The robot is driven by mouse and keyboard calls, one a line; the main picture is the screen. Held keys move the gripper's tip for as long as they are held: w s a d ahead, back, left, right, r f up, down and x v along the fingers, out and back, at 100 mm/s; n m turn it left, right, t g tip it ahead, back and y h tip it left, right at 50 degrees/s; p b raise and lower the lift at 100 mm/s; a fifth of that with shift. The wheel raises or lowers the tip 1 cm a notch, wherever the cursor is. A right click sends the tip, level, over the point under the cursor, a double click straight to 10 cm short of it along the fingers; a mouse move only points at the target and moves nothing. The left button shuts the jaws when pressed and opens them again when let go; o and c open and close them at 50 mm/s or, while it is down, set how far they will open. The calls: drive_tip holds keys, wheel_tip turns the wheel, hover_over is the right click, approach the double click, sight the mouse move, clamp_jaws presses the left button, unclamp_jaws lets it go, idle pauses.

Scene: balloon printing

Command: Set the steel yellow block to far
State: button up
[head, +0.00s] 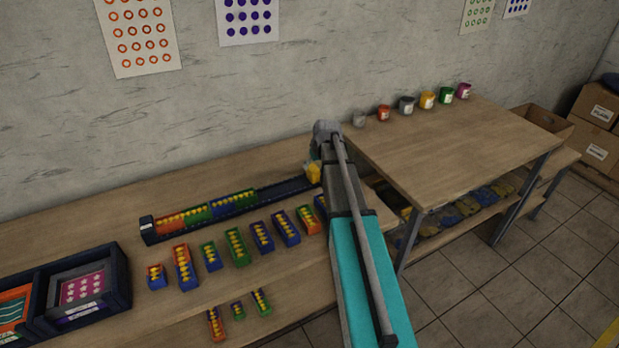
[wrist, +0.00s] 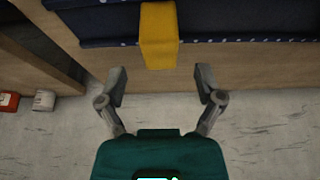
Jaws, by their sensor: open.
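The yellow block (wrist: 158,36) sits across the edge of a dark rail (wrist: 240,25) with small marks along its side. It also shows in the head view (head: 313,173) at the rail's right end, partly covered by my arm. My gripper (wrist: 160,76) is open and empty. Its fingers are spread wider than the block, which lies ahead between them, just past the fingertips. In the head view my arm hides most of the gripper. The dark rail (head: 290,190) holds orange, green and blue blocks with yellow pieces in its left part.
Several small coloured blocks (head: 236,246) stand in front of the rail. A dark tray (head: 118,290) with framed prints is at the left. A table (head: 450,150) with paint cups (head: 427,99) stands at the right. The wall is close behind the bench.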

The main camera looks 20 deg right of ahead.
sight(313, 168)
drive_tip(key=shift+b+x, duration=2.25)
drive_tip(key=shift+x, duration=0.45)
drive_tip(key=shift+w, duration=0.1)
clamp_jaws()
